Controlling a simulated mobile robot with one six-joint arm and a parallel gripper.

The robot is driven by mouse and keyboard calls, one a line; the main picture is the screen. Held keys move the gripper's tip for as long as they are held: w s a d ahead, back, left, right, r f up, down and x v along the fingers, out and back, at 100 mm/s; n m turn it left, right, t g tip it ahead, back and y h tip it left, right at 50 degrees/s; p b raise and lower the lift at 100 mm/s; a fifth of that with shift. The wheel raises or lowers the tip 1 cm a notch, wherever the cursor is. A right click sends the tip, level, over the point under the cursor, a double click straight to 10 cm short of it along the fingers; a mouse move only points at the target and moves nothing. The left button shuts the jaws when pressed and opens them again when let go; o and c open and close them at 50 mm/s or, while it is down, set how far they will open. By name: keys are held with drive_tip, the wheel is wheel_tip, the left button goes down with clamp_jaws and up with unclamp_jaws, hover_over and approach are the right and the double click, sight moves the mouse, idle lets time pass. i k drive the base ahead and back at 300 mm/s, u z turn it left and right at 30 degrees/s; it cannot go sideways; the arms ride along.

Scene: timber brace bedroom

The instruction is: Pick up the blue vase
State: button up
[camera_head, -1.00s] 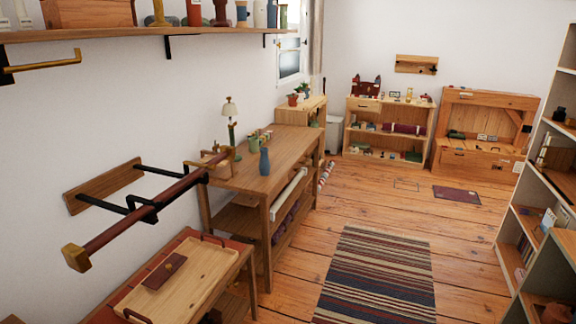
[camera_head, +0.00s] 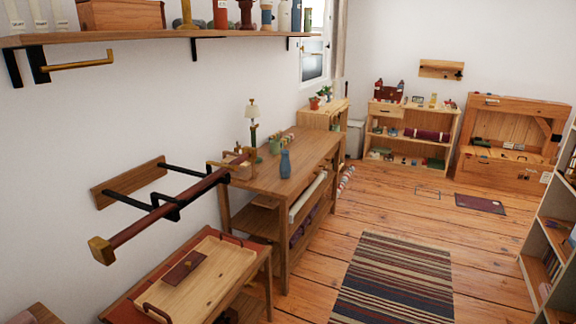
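A slim blue vase (camera_head: 285,164) stands upright on the wooden workbench (camera_head: 318,152) against the left wall, near the bench's front edge. A green cup or jar (camera_head: 275,146) stands just behind it to the left. A lamp with a white shade (camera_head: 252,110) and a small wooden box (camera_head: 238,164) are at the bench's near left end. Several bluish and other vessels also stand on the high shelf. My gripper is not in the head view, so whether it is open or shut does not show.
A low table with a wooden tray (camera_head: 236,262) stands in front of the bench. A wall rail with a long dark bar (camera_head: 150,222) juts out at left, below the high shelf (camera_head: 120,37). A striped rug (camera_head: 398,285) lies on the open floor; a bookcase (camera_head: 533,262) stands at right.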

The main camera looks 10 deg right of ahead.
sight(286, 168)
drive_tip(key=i, duration=0.85)
drive_tip(key=z, duration=0.1)
